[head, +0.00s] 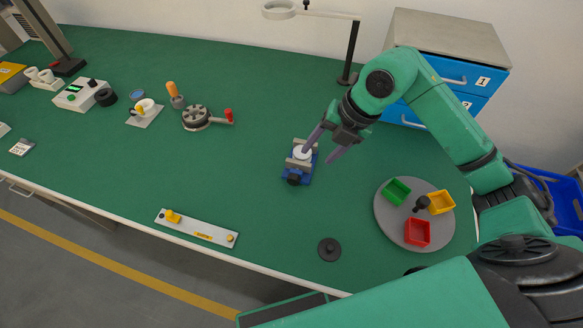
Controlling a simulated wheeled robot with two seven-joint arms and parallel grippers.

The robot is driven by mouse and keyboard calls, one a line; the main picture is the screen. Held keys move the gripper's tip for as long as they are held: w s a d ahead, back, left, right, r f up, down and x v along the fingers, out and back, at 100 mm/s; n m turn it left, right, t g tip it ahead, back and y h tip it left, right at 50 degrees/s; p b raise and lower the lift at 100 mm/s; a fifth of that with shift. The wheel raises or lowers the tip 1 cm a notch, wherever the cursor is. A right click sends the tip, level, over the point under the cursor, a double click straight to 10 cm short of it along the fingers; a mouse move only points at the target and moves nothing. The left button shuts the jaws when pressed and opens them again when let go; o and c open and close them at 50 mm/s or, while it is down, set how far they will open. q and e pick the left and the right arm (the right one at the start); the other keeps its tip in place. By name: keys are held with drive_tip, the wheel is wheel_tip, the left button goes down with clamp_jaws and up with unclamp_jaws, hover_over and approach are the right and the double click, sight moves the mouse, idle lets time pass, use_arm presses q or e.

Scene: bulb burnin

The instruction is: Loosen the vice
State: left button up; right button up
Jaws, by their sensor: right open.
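The vice (292,178) is a small blue device with grey jaws, on the green bench right of the middle. A white round thing (302,153) sits at its jaws. A dark knob (294,180) is at its front end. My right gripper (324,151) is open, with its two grey-purple fingers pointing down at the vice's upper right. One finger overlaps the vice in the picture; I cannot tell whether it touches. My left gripper is not in view.
A grey turntable (385,215) with green, yellow and red bins stands at right. A dark disc (329,249) lies near the front edge. A blue drawer cabinet (455,72) and lamp post (349,55) stand behind.

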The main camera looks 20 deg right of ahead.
sight(296, 177)
drive_tip(key=p+x, duration=0.1)
drive_tip(key=x, duration=1.3)
drive_tip(key=shift+p, duration=0.4)
drive_tip(key=shift+c, duration=0.3)
drive_tip(key=shift+r, duration=0.1)
clamp_jaws()
